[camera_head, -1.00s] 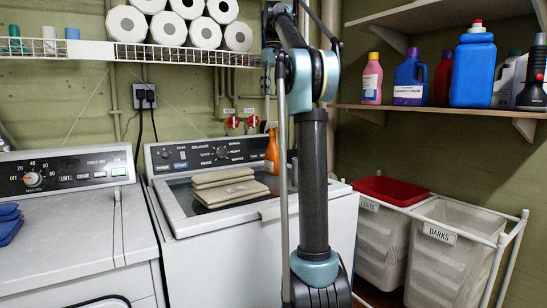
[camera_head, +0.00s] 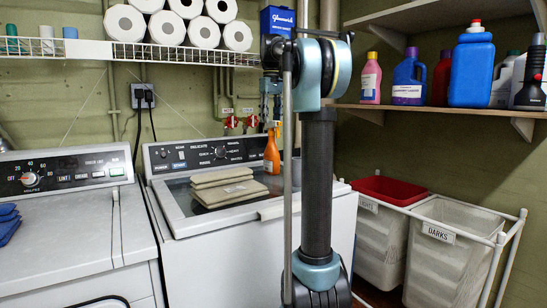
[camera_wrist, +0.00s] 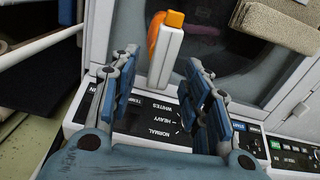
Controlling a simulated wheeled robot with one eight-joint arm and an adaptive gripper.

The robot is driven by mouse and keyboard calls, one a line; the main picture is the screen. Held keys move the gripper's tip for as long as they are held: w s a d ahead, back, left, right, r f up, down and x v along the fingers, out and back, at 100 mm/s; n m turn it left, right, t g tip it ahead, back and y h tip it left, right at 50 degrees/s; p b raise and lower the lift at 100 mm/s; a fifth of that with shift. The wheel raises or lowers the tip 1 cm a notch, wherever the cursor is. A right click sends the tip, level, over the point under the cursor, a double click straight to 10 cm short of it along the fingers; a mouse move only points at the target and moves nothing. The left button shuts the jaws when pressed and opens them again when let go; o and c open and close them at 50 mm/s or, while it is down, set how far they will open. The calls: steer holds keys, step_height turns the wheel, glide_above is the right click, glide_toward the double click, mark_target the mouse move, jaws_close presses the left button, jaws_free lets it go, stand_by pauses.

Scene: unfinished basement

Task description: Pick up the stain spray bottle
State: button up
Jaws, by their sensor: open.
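The stain spray bottle (camera_head: 271,156) is orange and stands upright at the back right of the washer top, beside the folded cloths. In the wrist view its white spray head with an orange tip (camera_wrist: 168,48) shows beyond and between the fingertips, with part of the orange body behind it. My gripper (camera_wrist: 160,62) is open and empty, its two blue-padded fingers spread over the washer's control panel. In the head view, my gripper (camera_head: 270,112) is partly hidden by my arm and appears just above the bottle. I cannot tell whether a finger touches it.
The white washer (camera_head: 235,221) has a control panel along its back. Folded beige cloths (camera_head: 222,188) lie left of the bottle. A wire shelf with paper rolls (camera_head: 166,28) and a blue box (camera_head: 278,21) hangs above. Laundry bins (camera_head: 438,265) stand right; bottles line a shelf (camera_head: 430,108).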

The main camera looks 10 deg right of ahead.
mark_target(271, 124)
steer(key=shift+d+f, duration=0.1)
steer(key=shift+f, duration=1.6)
jaws_close()
